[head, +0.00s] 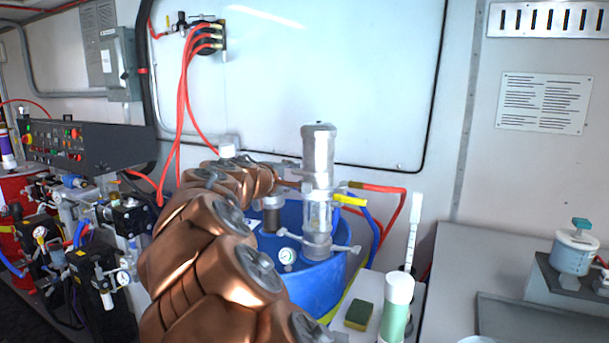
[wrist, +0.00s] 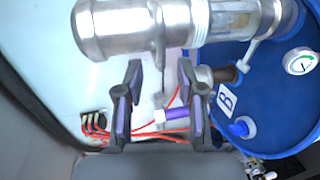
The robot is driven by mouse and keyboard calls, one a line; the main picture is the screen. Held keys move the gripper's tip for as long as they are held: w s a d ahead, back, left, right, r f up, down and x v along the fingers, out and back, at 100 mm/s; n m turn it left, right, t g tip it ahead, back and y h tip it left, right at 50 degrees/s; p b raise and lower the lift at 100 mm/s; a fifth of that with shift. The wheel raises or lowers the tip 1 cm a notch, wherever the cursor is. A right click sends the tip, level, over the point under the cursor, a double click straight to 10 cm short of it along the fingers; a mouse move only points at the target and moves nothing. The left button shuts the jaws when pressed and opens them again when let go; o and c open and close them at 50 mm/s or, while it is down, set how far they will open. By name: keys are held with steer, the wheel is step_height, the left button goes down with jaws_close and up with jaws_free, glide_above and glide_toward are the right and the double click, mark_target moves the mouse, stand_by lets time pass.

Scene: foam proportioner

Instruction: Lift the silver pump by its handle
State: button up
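The silver pump (head: 318,155) stands upright on the blue drum (head: 318,285), with a clear section below its metal cylinder. In the wrist view the pump (wrist: 130,27) lies across the top of the picture, and the drum (wrist: 285,115) fills the right. My gripper (wrist: 160,65) is open, its two dark fingers apart below the pump's metal body. A narrow metal part of the pump shows between the fingertips; I cannot tell whether it is the handle or whether anything touches. In the head view the gripper is mostly hidden beside the pump by my copper arm.
Red hoses (head: 182,100) hang from a wall fitting behind my arm. A yellow-green sponge (head: 358,315) and a white-and-green bottle (head: 396,305) stand at the front right. Valves and gauges crowd the left. A grey counter (head: 470,260) lies to the right.

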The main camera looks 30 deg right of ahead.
mark_target(303, 173)
steer(key=p+x, duration=0.1)
steer(key=x, duration=0.6)
steer(key=shift+d+p, duration=0.2)
steer(key=shift+p, duration=0.15)
jaws_close()
stand_by(0.4)
